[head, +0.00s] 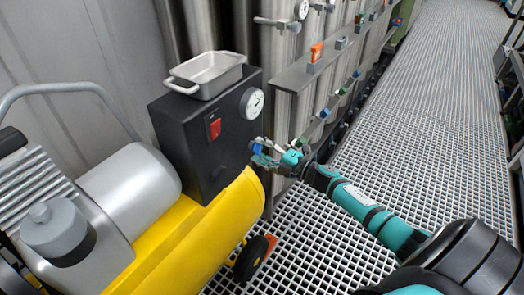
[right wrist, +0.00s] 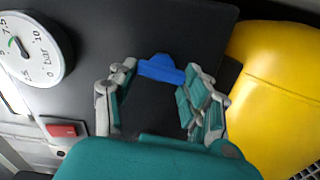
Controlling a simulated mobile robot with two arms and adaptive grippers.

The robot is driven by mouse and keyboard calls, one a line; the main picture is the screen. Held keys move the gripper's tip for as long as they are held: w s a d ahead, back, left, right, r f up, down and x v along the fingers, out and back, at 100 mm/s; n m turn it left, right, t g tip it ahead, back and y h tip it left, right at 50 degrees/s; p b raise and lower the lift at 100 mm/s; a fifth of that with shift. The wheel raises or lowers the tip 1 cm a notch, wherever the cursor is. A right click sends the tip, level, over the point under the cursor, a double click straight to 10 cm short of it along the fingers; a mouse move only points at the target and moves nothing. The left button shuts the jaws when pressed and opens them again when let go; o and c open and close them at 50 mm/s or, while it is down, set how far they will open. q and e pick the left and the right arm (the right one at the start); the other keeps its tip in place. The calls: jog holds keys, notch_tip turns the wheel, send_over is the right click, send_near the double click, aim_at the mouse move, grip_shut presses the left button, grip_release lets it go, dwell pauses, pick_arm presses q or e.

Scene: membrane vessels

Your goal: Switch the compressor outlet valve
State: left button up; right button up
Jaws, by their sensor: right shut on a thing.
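The compressor's yellow tank (head: 190,250) lies at the lower left of the head view, with a black box (head: 215,150) on it. The blue handle of the outlet valve (head: 257,149) shows at the box's right side. My right gripper (head: 265,155) is there, fingers around the handle. In the right wrist view the blue handle (right wrist: 160,69) sits between the two fingertips of the gripper (right wrist: 160,76), in front of the black box face (right wrist: 190,30). The valve body is hidden. My left gripper is not in view.
A pressure gauge (head: 252,103) and a red switch (head: 214,128) are on the black box. A grey tray (head: 207,74) stands on top. Membrane vessels with small colored valves (head: 325,113) rise behind. The grated floor (head: 420,130) at right is clear.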

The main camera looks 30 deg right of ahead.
jog(key=shift+f, duration=0.1)
jog(key=o, duration=1.2)
jog(key=shift+c, duration=0.2)
jog(key=shift+s, duration=0.1)
jog(key=v, duration=1.2)
